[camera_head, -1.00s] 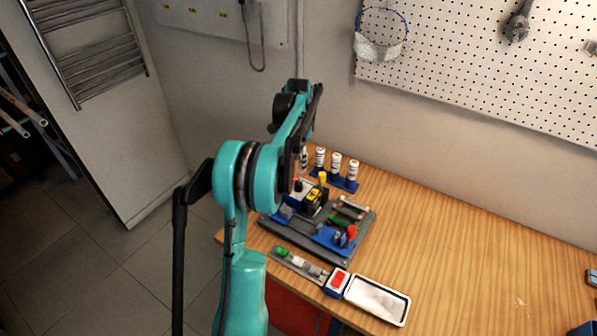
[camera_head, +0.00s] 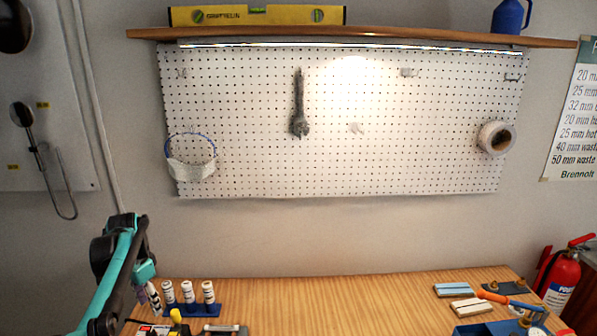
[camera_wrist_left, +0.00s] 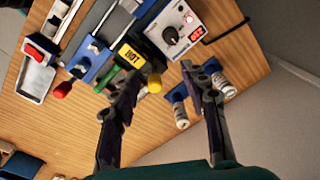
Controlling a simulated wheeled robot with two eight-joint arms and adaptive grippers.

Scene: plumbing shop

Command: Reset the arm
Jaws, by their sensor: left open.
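My left arm comes in from the lower left in the head view, its teal and black links bent over the table's left end. The left gripper (camera_head: 148,296) points down there, small and partly hard to make out. In the left wrist view the gripper (camera_wrist_left: 160,82) has its two dark fingers wide apart with nothing held between them. Beyond the fingers lie a yellow knob (camera_wrist_left: 154,83), a black tool marked HOT (camera_wrist_left: 132,55) and a control box with a dial and red display (camera_wrist_left: 172,32). My right gripper is in neither view.
White bottles (camera_head: 188,291) stand in a blue rack by the gripper. Blocks and an orange-handled tool (camera_head: 492,297) lie at right, near a fire extinguisher (camera_head: 562,280). A pegboard (camera_head: 350,150) hangs behind.

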